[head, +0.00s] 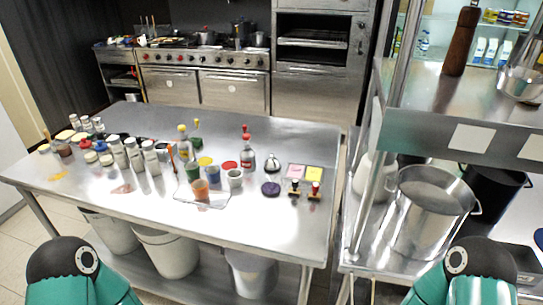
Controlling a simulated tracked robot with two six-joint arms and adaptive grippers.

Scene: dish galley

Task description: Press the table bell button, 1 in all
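A small silver dome with a dark tip, which looks like the table bell (272,165), stands on the steel table (120,205), right of its middle. It is just right of a red-capped bottle (247,161). A dark purple round item (270,189) lies in front of it. Only teal and black parts of my two arms show at the bottom left and bottom right corners. Neither gripper is in view, and nothing of mine touches the bell.
Left are cups on a tray (215,196) and several shakers (135,153). A steel shelf unit with a large pot (428,212) stands at right. The table's front right is clear.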

